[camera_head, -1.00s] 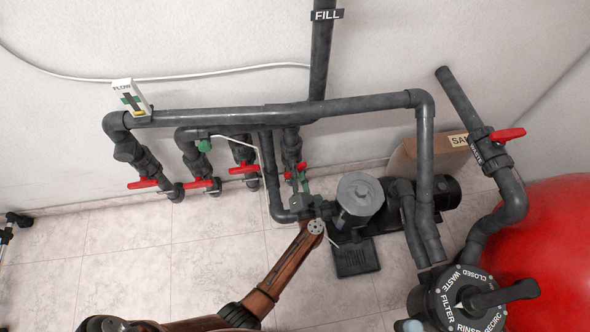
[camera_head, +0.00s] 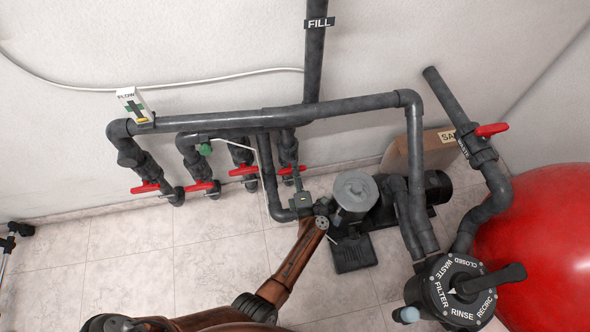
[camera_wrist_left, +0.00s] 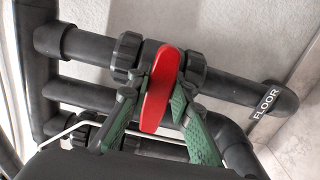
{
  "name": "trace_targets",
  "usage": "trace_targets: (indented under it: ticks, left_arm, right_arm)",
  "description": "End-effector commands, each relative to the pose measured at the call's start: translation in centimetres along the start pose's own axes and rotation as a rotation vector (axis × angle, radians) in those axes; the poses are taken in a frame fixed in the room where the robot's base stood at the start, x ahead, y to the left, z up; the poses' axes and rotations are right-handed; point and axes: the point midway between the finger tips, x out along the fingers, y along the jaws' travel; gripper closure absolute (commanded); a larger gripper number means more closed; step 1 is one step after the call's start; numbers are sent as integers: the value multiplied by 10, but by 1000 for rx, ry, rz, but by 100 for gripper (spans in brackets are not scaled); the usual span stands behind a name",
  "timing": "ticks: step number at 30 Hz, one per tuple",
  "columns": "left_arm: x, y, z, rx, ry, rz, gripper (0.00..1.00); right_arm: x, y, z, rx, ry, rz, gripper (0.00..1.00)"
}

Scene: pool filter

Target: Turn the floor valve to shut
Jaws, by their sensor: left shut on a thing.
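The floor valve's red handle (camera_wrist_left: 159,88) shows large in the left wrist view, lying across its dark grey pipe. The word FLOOR is on a label (camera_wrist_left: 265,101) further along that pipe. My left gripper (camera_wrist_left: 160,82) has green-padded fingers on both sides of the handle and is shut on it. In the head view the same red handle (camera_head: 291,170) is the rightmost of the row of low valves, lying across its upright pipe. My left gripper (camera_head: 297,184) reaches it from below and partly hides the valve. My right gripper is not in view.
Several other red-handled valves (camera_head: 201,187) stand to the left. A pump (camera_head: 356,194) sits close right of my left wrist. The multiport filter valve (camera_head: 460,291) and red tank (camera_head: 545,235) are at the right.

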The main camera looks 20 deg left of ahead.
Motion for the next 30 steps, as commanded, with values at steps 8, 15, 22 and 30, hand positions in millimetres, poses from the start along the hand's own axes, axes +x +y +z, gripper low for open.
trace_targets:
  ticks: [8,15,22,30]
  left_arm:
    - [-1,0,5,40,-9,-1,100]
    - [-1,0,5,42,-10,-1,100]
    - [-1,0,4,42,-8,-1,73]
    - [0,0,0,42,-1,0,62]
  right_arm:
    - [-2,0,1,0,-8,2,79]
    - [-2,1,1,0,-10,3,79]
    - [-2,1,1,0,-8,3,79]
    - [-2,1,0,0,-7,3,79]
